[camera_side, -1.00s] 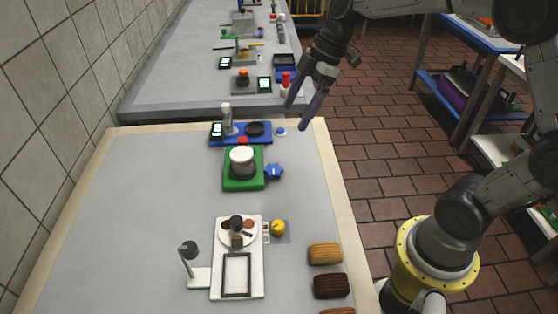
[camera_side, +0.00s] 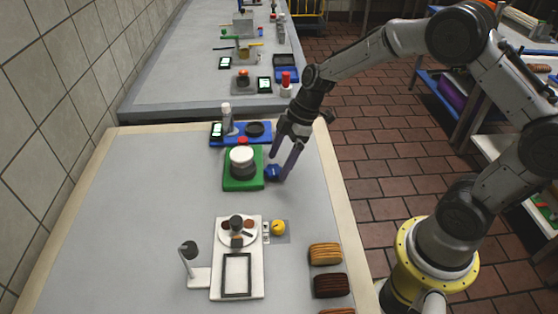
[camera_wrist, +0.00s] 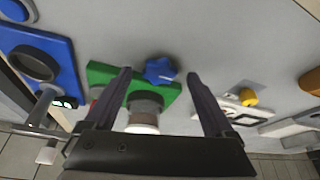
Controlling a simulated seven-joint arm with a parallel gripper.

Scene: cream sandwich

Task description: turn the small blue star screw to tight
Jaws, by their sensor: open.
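The small blue star screw (camera_side: 273,172) sits at the right side of the green base (camera_side: 243,185), which carries a dark cylinder with a white top (camera_side: 242,155). My gripper (camera_side: 278,168) is open, pointing down at the screw, with its fingers apart and nothing held between them. In the wrist view the star screw (camera_wrist: 160,71) appears between the two fingertips of my gripper (camera_wrist: 159,73), with a gap on each side. A light mark shows on the screw. Contact with the fingers cannot be seen.
A blue base with a dark round plate (camera_side: 256,129) stands behind the green one. A white board (camera_side: 257,250), a yellow knob (camera_side: 278,227) and several brown loaf-like pieces (camera_side: 325,254) lie nearer the front. The left tabletop (camera_side: 130,220) is clear.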

